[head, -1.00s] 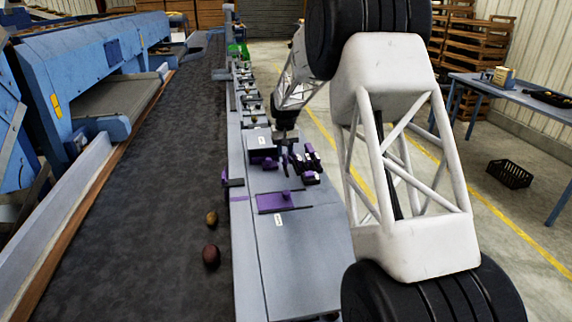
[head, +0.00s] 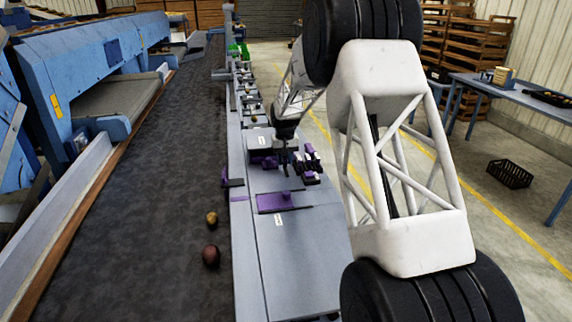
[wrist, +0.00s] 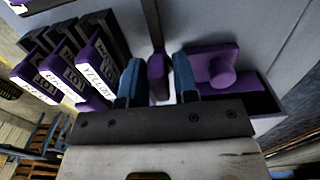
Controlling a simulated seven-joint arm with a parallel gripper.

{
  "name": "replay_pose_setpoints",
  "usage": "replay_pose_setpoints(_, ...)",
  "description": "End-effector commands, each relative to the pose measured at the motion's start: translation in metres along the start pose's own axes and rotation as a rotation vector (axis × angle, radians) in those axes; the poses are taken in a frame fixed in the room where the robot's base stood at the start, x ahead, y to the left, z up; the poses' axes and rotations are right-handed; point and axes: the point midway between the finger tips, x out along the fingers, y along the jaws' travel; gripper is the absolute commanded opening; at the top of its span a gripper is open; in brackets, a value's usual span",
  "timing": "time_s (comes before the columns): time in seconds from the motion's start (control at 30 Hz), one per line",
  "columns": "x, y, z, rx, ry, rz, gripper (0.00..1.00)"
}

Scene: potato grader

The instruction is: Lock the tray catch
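My gripper (wrist: 158,85) points down at the grey bench panel. Its two blue fingers are apart, one on each side of a narrow purple lever (wrist: 157,78). A small gap shows between the lever and the right finger. A purple block with a round knob (wrist: 222,72) lies just right of the fingers. I cannot tell for certain which purple part is the tray catch.
Purple and black tags (wrist: 92,72), one reading "YELLOW", stand close left of the fingers; they also show in the head view (head: 312,165). The dark conveyor belt (head: 130,220) runs along the left, with two potatoes (head: 211,256) on it. The near panel (head: 300,260) is clear.

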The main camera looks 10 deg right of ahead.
Motion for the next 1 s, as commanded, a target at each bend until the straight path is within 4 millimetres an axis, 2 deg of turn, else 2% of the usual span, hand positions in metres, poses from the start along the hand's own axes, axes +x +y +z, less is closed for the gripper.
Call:
replay_pose_setpoints(0.37,-0.0004,0.0,0.0,0.044,0.0,0.0,0.12)
replay_pose_setpoints(1.0,-0.0001,0.0001,-0.0002,0.528,0.0,0.0,0.12)
